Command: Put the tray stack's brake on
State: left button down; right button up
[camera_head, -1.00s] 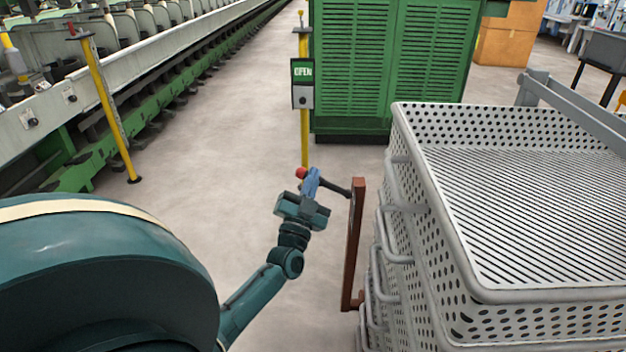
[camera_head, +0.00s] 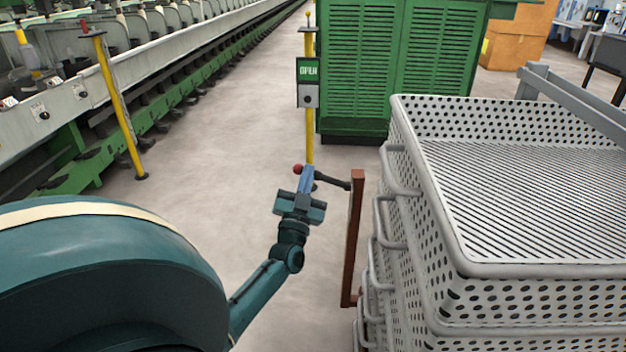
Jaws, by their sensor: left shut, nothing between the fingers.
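The tray stack (camera_head: 431,220) of white perforated trays stands at the right, its top tray empty. A brown upright bar (camera_head: 352,240) stands at its left side. A dark brake lever (camera_head: 331,181) reaches left from the top of this bar and ends near a red ball knob (camera_head: 297,169). My left gripper (camera_head: 306,178) is shut with nothing between its blue fingers. Its fingertips are at the lever, just right of the knob, and overlap it in the picture. I cannot tell whether they touch it. My right gripper is not in view.
A green louvred cabinet (camera_head: 398,65) stands behind the stack. A yellow post (camera_head: 309,130) with an OPEN sign box (camera_head: 308,82) stands before it. The long spinning machine (camera_head: 100,160) runs along the left, with another yellow post (camera_head: 122,110). The floor between is clear.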

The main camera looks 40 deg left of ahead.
pick_arm(q)
notch_tip(320, 180, down, 8)
jog(key=n+g+y+b, duration=0.4)
jog(key=n+g+y, duration=0.1)
jog(key=n, duration=0.6)
jog(key=shift+f+n+g+y, duration=0.2)
jog(key=shift+n+g+y, duration=0.15)
jog(key=shift+y, duration=0.55)
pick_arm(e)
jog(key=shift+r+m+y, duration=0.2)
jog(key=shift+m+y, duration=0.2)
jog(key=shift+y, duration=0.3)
pick_arm(q)
jog(key=shift+f+b, duration=0.1)
jog(key=shift+b, duration=0.2)
